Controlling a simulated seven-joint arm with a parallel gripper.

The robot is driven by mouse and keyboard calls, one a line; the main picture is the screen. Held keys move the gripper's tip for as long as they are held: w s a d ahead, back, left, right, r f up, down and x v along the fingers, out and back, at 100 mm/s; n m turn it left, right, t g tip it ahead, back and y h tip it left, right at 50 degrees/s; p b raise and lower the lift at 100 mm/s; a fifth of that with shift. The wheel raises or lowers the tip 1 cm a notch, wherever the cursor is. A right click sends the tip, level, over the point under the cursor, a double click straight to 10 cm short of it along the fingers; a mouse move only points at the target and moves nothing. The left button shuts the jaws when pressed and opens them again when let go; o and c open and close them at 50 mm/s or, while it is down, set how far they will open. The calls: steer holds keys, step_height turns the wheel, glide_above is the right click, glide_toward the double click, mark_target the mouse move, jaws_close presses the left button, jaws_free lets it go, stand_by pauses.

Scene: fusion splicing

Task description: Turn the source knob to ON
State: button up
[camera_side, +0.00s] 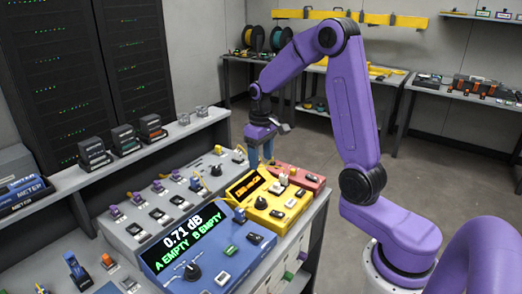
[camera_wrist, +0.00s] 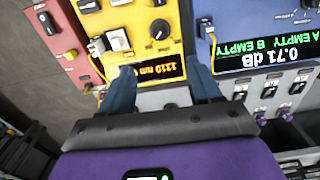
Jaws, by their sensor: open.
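A yellow unit (camera_side: 285,217) with an orange-lit display stands on the bench in the side view; the wrist view shows the unit (camera_wrist: 183,47) upside down, with its display (camera_wrist: 158,70) reading a wavelength in nm. It bears a round black knob (camera_side: 261,203), also in the wrist view (camera_wrist: 159,29). I cannot read the markings around this knob, or tell whether it is the source knob. My gripper (camera_side: 260,160) hangs above the back of the bench, behind the yellow unit. Its blue fingers (camera_wrist: 162,70) are apart and empty, and touch no knob that I can see.
A blue meter (camera_side: 205,250) reads 0.71 dB, A EMPTY, B EMPTY and has a large black knob (camera_side: 193,272). A red unit (camera_side: 299,180) adjoins the yellow one. A grey panel (camera_side: 150,205) carries several connectors and switches. A yellow cable (camera_wrist: 95,62) runs close to one finger.

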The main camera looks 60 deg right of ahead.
step_height(320, 180, up, 2)
stand_by(0.5)
steer(key=s+a+r+n, duration=0.1)
steer(key=s+a+n, duration=0.25)
steer(key=a, duration=0.55)
steer(key=s+a+n, duration=0.4)
steer(key=s, duration=0.8)
steer(key=s+a+n, duration=0.3)
steer(key=s+n, duration=0.2)
steer(key=s, duration=0.7)
steer(key=shift+s+a+r, duration=0.15)
steer(key=shift+s+a, duration=0.05)
steer(key=shift+a, duration=0.2)
